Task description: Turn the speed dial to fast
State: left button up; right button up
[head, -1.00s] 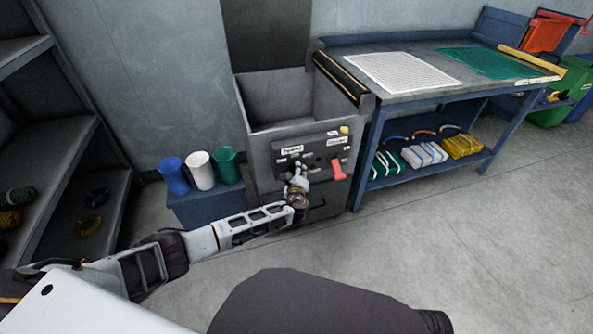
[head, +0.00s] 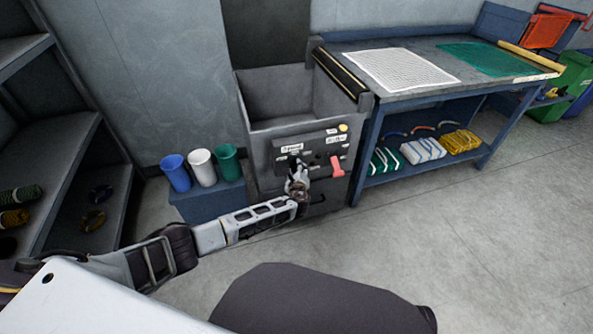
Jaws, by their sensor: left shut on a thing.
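The grey machine (head: 265,150) has a dark control panel on its front. A white label (head: 292,148), apparently reading "Speed", sits at the panel's upper left. My left gripper (head: 297,176) is at the panel just below this label, shut on what appears to be the speed dial. The gripper covers the dial, so its pointer and setting cannot be read. My right gripper is out of view.
A red lever (head: 337,167) stands close right of my left gripper, with a yellow button (head: 343,128) above. Blue (head: 176,173), white (head: 202,168) and green (head: 228,163) cups stand left of the machine.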

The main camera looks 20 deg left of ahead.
pick_arm(q)
jog(key=o, duration=1)
jog(key=shift+f, duration=0.15)
jog(key=shift+s, duration=0.15)
jog(key=v, duration=1.1)
jog(key=shift+s+d, duration=0.15)
jog(key=shift+s, duration=0.2)
